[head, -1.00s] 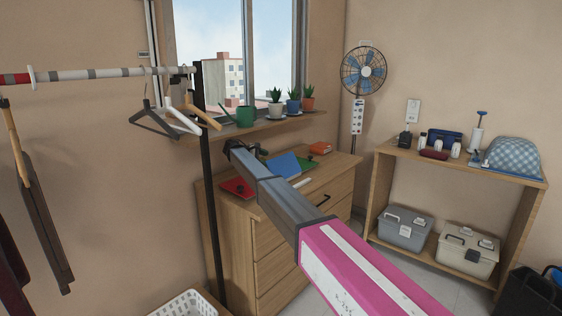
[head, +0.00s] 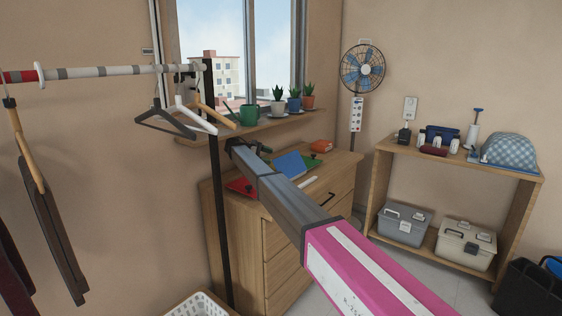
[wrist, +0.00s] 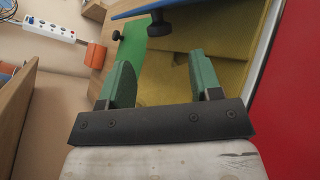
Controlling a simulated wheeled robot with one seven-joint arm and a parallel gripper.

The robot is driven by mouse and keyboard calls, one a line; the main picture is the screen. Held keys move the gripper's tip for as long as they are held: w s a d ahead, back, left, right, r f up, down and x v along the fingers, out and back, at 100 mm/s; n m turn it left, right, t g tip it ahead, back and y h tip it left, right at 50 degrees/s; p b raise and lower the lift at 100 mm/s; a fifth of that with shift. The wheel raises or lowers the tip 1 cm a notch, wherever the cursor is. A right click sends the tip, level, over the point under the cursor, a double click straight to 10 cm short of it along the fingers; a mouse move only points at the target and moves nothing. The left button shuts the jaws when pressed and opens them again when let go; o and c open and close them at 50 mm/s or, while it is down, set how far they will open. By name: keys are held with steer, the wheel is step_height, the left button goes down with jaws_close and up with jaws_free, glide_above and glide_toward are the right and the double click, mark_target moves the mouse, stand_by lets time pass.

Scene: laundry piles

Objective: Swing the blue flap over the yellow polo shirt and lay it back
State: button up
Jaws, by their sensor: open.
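The blue flap (head: 290,164) stands tilted on the folding board on the dresser. In the wrist view its underside edge (wrist: 185,7) crosses the top, with a black knob (wrist: 159,22) hanging below it. The yellow polo shirt (wrist: 175,78) lies beneath, partly covered by my fingers. A green panel (wrist: 143,60) is left of it and a red panel (wrist: 292,105) right. My gripper (wrist: 160,68) has green fingers, spread apart and empty. The knob lies just beyond the fingertips, roughly between them, not held.
The dresser (head: 285,245) stands below a window shelf (head: 260,130) with potted plants. A hanger rail (head: 110,72) on a dark post is at the left. A low shelf (head: 455,165) is at the right.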

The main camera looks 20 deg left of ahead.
mark_target(280, 160)
steer(key=x, duration=0.6)
steer(key=shift+d+f, duration=0.1)
steer(key=shift+d, duration=0.2)
